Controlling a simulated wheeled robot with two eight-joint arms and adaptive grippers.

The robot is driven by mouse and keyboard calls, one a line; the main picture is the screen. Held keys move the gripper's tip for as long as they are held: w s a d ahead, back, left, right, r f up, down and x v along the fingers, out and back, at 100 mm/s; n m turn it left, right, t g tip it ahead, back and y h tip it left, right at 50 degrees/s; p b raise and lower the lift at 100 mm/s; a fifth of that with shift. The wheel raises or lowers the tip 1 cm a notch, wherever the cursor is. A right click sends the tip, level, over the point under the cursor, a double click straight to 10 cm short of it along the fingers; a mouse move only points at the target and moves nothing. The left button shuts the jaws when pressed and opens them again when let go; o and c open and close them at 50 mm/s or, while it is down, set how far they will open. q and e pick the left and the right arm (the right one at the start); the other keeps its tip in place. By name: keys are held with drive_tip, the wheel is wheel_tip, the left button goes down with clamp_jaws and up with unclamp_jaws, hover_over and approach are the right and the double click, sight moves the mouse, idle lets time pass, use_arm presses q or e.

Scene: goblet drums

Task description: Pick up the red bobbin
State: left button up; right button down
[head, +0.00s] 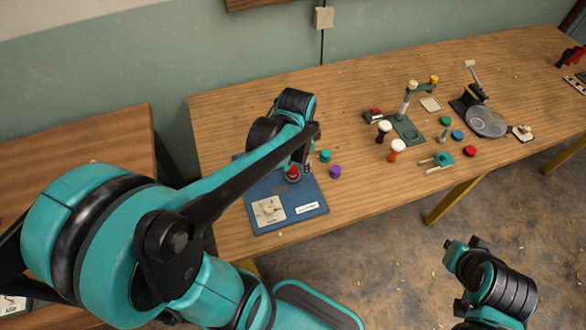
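A small round red bobbin (470,151) lies on the right part of the table, near its front edge, in the head view. Another red, round-topped piece (293,173) is on the blue mat, right at my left gripper (303,164). My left arm reaches over the table and partly hides this gripper, so its fingers and any contact with the red-topped piece are unclear. My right gripper (466,246) is in front of the table over the floor, away from both red pieces. Its finger opening is not clear.
A teal bobbin (325,156) and a purple bobbin (335,172) lie right of the blue mat (290,222). Green (445,121) and blue (457,135) bobbins, white-topped pieces and a green stand (408,130) crowd the right. The table's back middle is clear.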

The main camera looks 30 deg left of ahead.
use_arm(q)
drive_tip(key=w+a+f+m, duration=0.1)
drive_tip(key=w+a+f+m+g+p, duration=0.1)
drive_tip(key=f+m, duration=0.1)
drive_tip(key=w+a+f+m+g, duration=0.1)
drive_tip(key=a+f, duration=0.1)
drive_tip(key=shift+w+f+m+p, duration=0.1)
drive_tip(key=shift+m+p, duration=0.2)
drive_tip(key=shift+m, duration=0.1)
drive_tip(key=shift+a+f+m+g, duration=0.15)
drive_tip(key=shift+f+m+g, duration=0.15)
wheel_tip(320, 180, down, 3)
drive_tip(key=shift+r+b, duration=0.1)
drive_tip(key=shift+b, duration=0.35)
drive_tip(key=f, duration=0.1)
drive_tip(key=f+b, duration=0.1)
drive_tip(key=f, duration=0.1)
drive_tip(key=f+b, duration=0.1)
drive_tip(key=f, duration=0.1)
drive_tip(key=shift+a+f, duration=0.2)
drive_tip(key=shift+a, duration=0.05)
drive_tip(key=shift+s+r, duration=0.1)
drive_tip(key=shift+s, duration=0.1)
drive_tip(key=shift+c, duration=0.3)
drive_tip(key=c, duration=0.9)
drive_tip(key=shift+c, duration=0.2)
drive_tip(key=shift+r, duration=0.1)
